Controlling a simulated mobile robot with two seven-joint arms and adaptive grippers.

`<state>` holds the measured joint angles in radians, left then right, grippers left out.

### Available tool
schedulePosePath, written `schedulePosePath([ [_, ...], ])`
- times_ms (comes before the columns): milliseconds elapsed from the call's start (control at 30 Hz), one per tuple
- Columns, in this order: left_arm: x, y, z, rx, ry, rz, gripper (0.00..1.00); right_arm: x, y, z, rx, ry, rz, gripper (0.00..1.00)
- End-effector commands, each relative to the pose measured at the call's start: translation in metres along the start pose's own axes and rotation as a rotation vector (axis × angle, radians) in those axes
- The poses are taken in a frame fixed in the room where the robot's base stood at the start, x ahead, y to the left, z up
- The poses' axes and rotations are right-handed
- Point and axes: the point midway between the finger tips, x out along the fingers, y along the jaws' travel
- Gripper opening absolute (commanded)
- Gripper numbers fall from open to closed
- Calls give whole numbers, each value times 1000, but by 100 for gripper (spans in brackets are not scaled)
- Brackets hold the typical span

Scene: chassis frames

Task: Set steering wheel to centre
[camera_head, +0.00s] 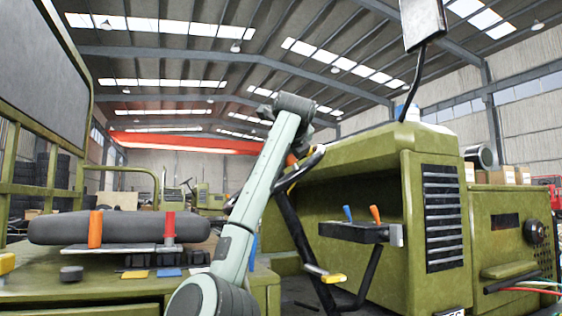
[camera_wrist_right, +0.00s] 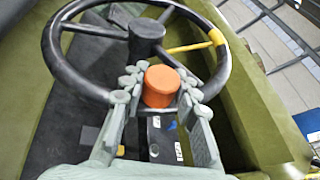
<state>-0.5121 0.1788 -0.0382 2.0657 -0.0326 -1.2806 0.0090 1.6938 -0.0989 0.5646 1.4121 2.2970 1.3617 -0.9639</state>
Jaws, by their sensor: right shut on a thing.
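The black steering wheel (camera_wrist_right: 58,62) shows in the right wrist view, with its hub (camera_wrist_right: 147,34) near the top. It also shows edge-on in the head view (camera_head: 314,160) on a slanted dark column. An orange knob (camera_wrist_right: 160,87) sits at the near part of the rim. My right gripper (camera_wrist_right: 161,92) is shut on this knob, one finger on each side, and its fingers hide part of the rim. A yellow mark (camera_wrist_right: 216,37) is on the rim at the upper right. My left gripper is in neither view.
A console with blue and orange levers (camera_head: 360,232) stands right of the steering column. The green hood (camera_head: 420,165) is behind it. At left, a green deck carries a dark cushion (camera_head: 125,228) and orange and red handles (camera_head: 95,229). A mirror (camera_head: 422,22) hangs at upper right.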

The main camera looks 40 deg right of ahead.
Motion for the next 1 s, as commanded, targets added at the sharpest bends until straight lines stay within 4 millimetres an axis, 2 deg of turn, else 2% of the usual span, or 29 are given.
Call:
schedulePosePath([
  [167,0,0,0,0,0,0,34,0,0,0,-1,-1,-3,0],
  [200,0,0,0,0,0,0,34,0,0,0,-1,-1,-3,30],
  [367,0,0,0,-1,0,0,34,0,0,0,-1,0,-3,50],
  [733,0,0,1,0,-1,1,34,-4,1,1,-1,-1,-2,51],
  [867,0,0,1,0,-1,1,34,-22,1,1,0,-4,-3,51],
  [1000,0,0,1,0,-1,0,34,-52,1,1,2,-6,-3,51],
])
